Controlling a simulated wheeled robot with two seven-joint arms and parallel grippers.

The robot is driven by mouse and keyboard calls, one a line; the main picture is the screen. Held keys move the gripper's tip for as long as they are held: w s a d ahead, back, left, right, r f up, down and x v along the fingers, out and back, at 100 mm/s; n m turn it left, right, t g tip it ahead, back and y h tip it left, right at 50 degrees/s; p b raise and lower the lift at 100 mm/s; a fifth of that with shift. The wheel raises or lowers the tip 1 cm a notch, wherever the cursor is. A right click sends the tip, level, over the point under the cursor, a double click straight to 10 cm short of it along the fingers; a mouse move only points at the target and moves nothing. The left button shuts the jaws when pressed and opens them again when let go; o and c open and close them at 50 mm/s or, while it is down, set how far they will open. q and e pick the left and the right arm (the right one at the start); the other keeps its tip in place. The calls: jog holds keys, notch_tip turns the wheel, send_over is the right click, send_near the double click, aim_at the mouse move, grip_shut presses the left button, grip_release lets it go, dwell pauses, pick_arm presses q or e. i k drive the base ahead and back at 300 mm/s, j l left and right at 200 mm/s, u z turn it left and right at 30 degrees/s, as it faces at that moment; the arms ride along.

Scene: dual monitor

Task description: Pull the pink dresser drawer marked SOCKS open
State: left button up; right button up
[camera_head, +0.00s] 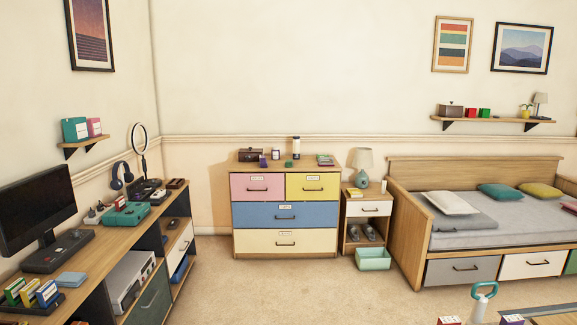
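The dresser (235,246) stands against the back wall near the middle of the picture, with a wooden frame and coloured drawers. The pink drawer (243,194) is at its top left and looks shut, with its front level with the others. It has a dark bar handle (257,190) and a small white label (257,178) above it, too small to read. Neither of my grippers shows in this view.
A yellow drawer (328,194) sits right of the pink one, with a blue drawer (250,217) below. A nightstand (368,208) and a mint bin (373,259) stand to the right. A desk (105,262) runs along the left. The carpet (270,295) before the dresser is clear.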

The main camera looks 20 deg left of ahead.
aim_at(244, 186)
jog(key=i+j+u, duration=0.4)
jog(key=i, duration=1.15)
jog(key=i+u, duration=0.4)
jog(key=i, duration=1.15)
